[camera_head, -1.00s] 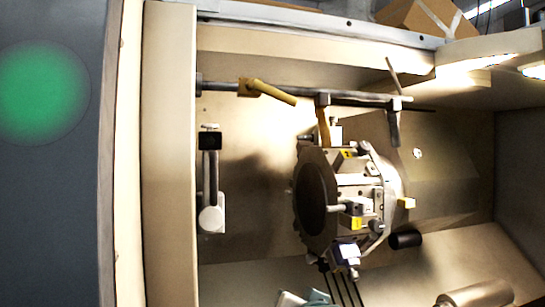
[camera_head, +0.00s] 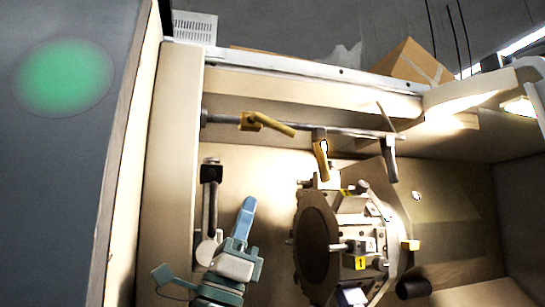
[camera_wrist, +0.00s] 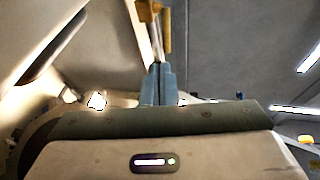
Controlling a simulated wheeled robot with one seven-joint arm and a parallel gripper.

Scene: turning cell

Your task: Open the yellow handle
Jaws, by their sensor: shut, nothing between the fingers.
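A yellow handle (camera_head: 272,125) sits on the grey horizontal rod near the top of the machine's inside and slopes down to the right. A second yellow lever (camera_head: 321,160) hangs from the same rod further right. My gripper (camera_head: 249,202) is below the first handle in the head view, its blue fingers pointing up, shut and empty. In the wrist view, the closed fingertips (camera_wrist: 159,66) point toward yellow parts (camera_wrist: 166,30) on the rod at the top. I cannot tell which lever each part belongs to. In the head view there is clear space between fingertips and handle.
The round tool turret (camera_head: 315,245) stands right of my gripper. A jointed grey arm with a black end (camera_head: 211,172) is close on the left. A grey lever (camera_head: 390,160) hangs at the rod's right. The back wall between gripper and rod is clear.

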